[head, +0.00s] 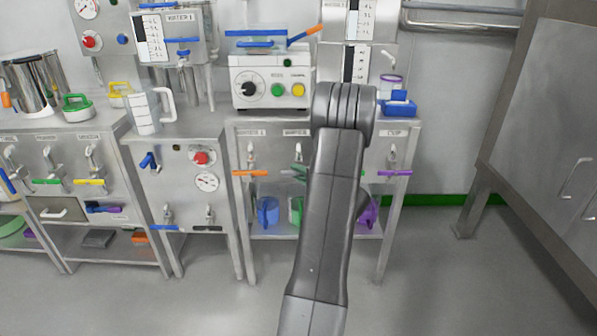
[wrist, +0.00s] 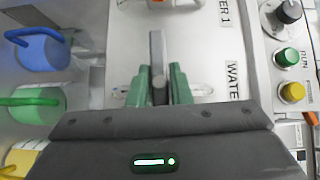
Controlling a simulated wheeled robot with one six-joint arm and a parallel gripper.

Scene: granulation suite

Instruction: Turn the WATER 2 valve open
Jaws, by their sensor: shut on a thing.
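The WATER 2 label (wrist: 233,80) shows in the wrist view, partly cut off by my gripper's body. It also shows in the head view (head: 296,132), second from the left on the dispensing bench. My gripper (wrist: 160,88) has green fingers shut on a grey bar, the WATER 2 valve handle (wrist: 157,50), just beside that label. The bar lies crosswise, parallel to the bench front.
The WATER 1 valve with an orange handle (head: 250,173) is to the left. A purple-handled valve (head: 395,173) is to the right. Blue (wrist: 40,52) and green (wrist: 38,108) jugs stand on the shelf below. A button unit (head: 270,82) stands on top.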

